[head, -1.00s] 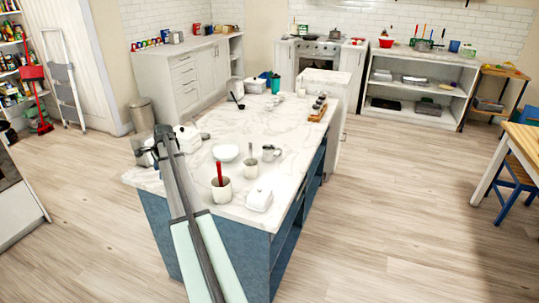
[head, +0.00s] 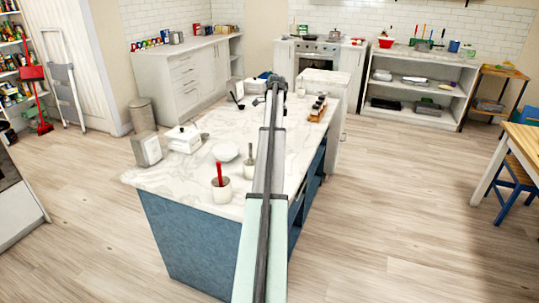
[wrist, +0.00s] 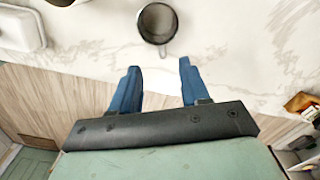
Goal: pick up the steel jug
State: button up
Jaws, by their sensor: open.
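The steel jug (wrist: 158,22) is at the top centre of the wrist view, seen from above on the pale marble worktop. It is a round grey vessel with a dark interior, and its handle points down the picture toward my gripper. My gripper (wrist: 159,68) has its two blue fingers spread with nothing between them. The jug is ahead of the fingertips, apart from them. In the head view my gripper end (head: 276,84) shows over the island, and my arm hides the jug.
The marble island (head: 185,180) also carries a crock with a red-handled utensil (head: 220,189), a second crock (head: 249,169), a white bowl (head: 225,152) and a wooden rack (head: 318,110). A white dish (wrist: 20,28) lies left of the jug in the wrist view.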

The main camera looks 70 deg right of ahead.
jog(key=f, duration=0.4)
jog(key=s+f, duration=0.1)
jog(key=f, duration=0.8)
jog(key=shift+s+d+f, duration=0.15)
jog(key=shift+d+f, duration=0.05)
jog(key=shift+d, duration=0.2)
jog(key=shift+c, duration=0.4)
grip_shut()
